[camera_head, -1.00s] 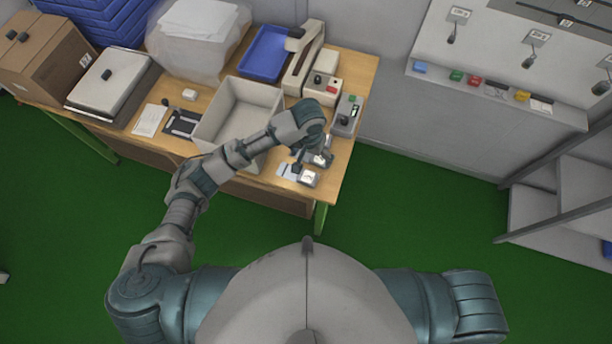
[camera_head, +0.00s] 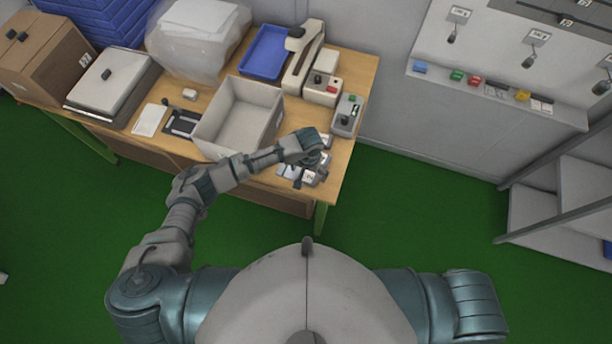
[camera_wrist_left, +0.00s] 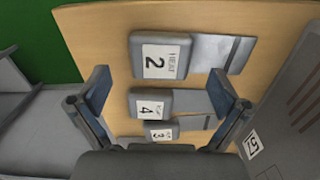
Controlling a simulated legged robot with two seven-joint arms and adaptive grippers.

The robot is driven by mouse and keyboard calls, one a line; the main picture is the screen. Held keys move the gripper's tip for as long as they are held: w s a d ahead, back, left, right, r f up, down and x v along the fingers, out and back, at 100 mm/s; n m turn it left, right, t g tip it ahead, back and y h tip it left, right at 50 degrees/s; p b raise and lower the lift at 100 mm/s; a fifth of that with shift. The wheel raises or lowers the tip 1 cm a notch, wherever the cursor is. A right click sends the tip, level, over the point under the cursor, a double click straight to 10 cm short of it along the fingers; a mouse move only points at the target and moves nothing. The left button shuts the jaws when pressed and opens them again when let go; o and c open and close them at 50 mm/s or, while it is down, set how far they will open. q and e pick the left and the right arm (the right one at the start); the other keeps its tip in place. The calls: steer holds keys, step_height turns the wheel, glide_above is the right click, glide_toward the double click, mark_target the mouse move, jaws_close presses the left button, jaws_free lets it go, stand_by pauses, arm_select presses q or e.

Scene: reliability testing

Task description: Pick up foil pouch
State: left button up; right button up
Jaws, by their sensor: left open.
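Several silver foil pouches lie in a row near the table's front right corner, each with a thick grey end bearing a numbered white label. In the left wrist view, the pouch labelled 2 (camera_wrist_left: 212,52) is farthest, the pouch labelled 4 (camera_wrist_left: 190,102) is in the middle, and the one labelled 3 (camera_wrist_left: 160,131) is nearest. My left gripper (camera_wrist_left: 162,82) is open and empty, its fingers on either side of the row. In the head view, my left gripper (camera_head: 303,172) is low over the pouches and partly hides them. My right gripper is out of view.
A grey open bin (camera_head: 207,133) stands left of the pouches. A grey control box (camera_head: 347,114) and a sealer-like machine (camera_head: 303,58) stand behind. A blue tray (camera_head: 264,50) is at the back. The table's front edge is close to the pouches.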

mark_target(310, 179)
arm_select(q)
steer(key=shift+f, duration=1.45)
steer(key=c, duration=1.2)
steer(key=shift+o, duration=0.2)
steer(key=shift+r, duration=0.1)
